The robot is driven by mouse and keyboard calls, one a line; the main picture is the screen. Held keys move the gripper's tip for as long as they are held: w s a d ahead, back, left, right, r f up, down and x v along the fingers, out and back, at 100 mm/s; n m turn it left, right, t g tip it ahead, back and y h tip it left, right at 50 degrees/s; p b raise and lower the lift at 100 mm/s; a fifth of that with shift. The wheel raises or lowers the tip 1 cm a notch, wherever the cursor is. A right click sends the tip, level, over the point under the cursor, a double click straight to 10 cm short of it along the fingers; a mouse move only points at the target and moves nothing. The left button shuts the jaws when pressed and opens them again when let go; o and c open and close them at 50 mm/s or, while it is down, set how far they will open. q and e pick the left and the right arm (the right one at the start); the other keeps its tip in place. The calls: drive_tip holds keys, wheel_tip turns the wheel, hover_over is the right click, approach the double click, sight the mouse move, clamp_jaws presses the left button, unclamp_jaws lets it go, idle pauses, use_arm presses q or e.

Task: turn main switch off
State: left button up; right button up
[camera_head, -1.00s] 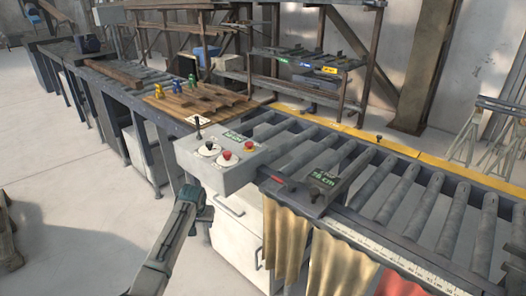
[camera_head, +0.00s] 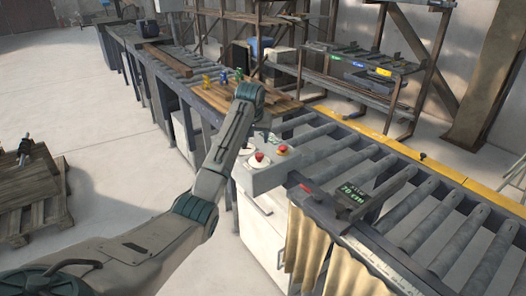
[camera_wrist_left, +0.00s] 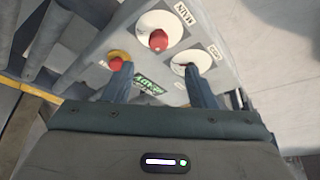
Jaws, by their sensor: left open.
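The main switch is a red knob on a white disc (camera_wrist_left: 158,40) beside a MAIN label in the left wrist view. It also shows on top of the grey control box (camera_head: 268,180) as a red knob (camera_head: 259,157) in the head view. My left gripper (camera_wrist_left: 157,72) is open and empty over the box, its fingers apart. The main switch shows beyond and between the fingertips, not gripped. Contact cannot be told. In the head view my left wrist hides the fingers. My right gripper is not in view.
A yellow-ringed red button (camera_wrist_left: 116,62) shows by the left-hand finger. A second white dial (camera_wrist_left: 190,58) is partly covered by the other finger. The roller conveyor (camera_head: 400,215) and a small display (camera_head: 352,194) lie right of the box. Wooden boards carry small coloured figures behind.

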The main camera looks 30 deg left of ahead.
sight(259, 154)
use_arm(q)
drive_tip(key=p+x, duration=0.4)
drive_tip(key=x, duration=0.5)
drive_tip(key=shift+w+f, duration=0.15)
drive_tip(key=shift+w, duration=0.1)
drive_tip(key=shift+w+f, duration=0.15)
drive_tip(key=shift+f, duration=0.4)
drive_tip(key=shift+c, duration=0.4)
drive_tip(key=c, duration=0.9)
drive_tip(key=shift+o, duration=0.2)
